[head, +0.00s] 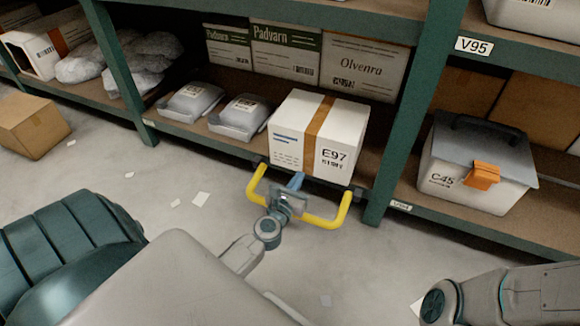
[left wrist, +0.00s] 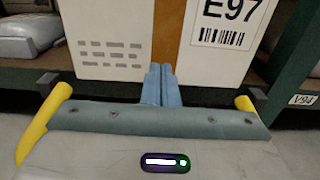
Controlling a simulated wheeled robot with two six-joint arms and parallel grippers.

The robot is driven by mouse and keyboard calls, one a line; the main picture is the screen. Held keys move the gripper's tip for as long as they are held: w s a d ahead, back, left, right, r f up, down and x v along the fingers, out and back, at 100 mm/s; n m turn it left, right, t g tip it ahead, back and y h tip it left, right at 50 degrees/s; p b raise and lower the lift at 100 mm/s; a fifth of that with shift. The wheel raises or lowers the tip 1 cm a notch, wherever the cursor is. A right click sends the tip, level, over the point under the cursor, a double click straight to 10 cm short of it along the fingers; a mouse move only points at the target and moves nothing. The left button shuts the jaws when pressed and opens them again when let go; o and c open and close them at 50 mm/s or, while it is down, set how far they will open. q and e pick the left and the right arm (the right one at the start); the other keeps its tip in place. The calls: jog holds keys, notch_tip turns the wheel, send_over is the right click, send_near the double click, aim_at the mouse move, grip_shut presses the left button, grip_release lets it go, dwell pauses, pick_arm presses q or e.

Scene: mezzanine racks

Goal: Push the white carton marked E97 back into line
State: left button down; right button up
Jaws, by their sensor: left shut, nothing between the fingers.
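The white carton marked E97 (head: 289,146) stands upright on the lower shelf, with a brown tape strip down its middle. Its front edge juts out over the shelf's front beam. My left gripper (head: 296,180) is shut and empty, its blue fingers at the lower front face of the carton. In the left wrist view the shut fingertips (left wrist: 161,72) overlap the bottom of the carton (left wrist: 112,38), near the tape strip; whether they touch cannot be told. My right gripper does not show; part of my right arm is at the lower right.
Two grey wrapped packs (head: 240,116) lie left of the carton; printed boxes (head: 365,69) stand behind it. A green rack post (head: 398,150) rises close on its right, with a grey-lidded bin C45 (head: 478,165) beyond. A brown box (head: 33,124) sits on the floor.

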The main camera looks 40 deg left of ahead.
aim_at(306, 164)
pick_arm(q)
jog(key=shift+x, duration=1.9)
jog(key=x, duration=0.6)
